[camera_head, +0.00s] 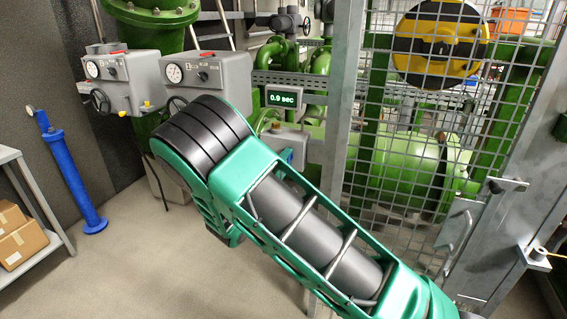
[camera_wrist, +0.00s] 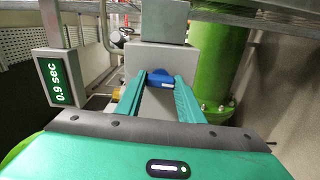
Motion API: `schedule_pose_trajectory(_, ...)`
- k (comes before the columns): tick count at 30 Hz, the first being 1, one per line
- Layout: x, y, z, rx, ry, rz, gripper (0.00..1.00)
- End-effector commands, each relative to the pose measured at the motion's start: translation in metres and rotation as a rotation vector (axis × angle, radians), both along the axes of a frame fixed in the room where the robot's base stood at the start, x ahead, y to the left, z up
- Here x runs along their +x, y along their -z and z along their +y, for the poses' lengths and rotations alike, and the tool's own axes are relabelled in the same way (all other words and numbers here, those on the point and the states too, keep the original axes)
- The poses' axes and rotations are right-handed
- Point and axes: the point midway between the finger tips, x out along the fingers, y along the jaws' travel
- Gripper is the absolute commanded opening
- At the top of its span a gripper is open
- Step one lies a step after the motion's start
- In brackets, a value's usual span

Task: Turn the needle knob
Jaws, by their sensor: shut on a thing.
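A small blue knob (camera_wrist: 160,77) sits on the front of a grey box (camera_wrist: 143,62) in the wrist view. It looks like the needle knob. My gripper (camera_wrist: 160,80) has its two teal fingers on either side of this knob, shut on it. Any mark on the knob is too small to read. In the head view a bit of blue (camera_head: 287,155) shows at the grey box (camera_head: 292,138), just beyond my arm. My gripper is hidden behind my arm there.
A display (camera_head: 283,98) reads "0.9 sec". Grey gauge boxes (camera_head: 215,75) stand at the upper left of the head view. A metal mesh gate (camera_head: 420,130) stands right of my arm. A green pipe (camera_wrist: 218,65) rises right of the knob in the wrist view.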

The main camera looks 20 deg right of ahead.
Motion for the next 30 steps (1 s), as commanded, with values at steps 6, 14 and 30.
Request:
schedule_pose_trajectory(6,0.0011,0.0037,0.0063,-0.035,-0.013,0.035,0.12)
schedule_pose_trajectory(14,0.0010,0.0040,0.0065,-0.045,-0.013,0.043,0.12)
schedule_pose_trajectory(30,0.0003,0.0019,0.0028,-0.048,-0.006,0.039,0.53)
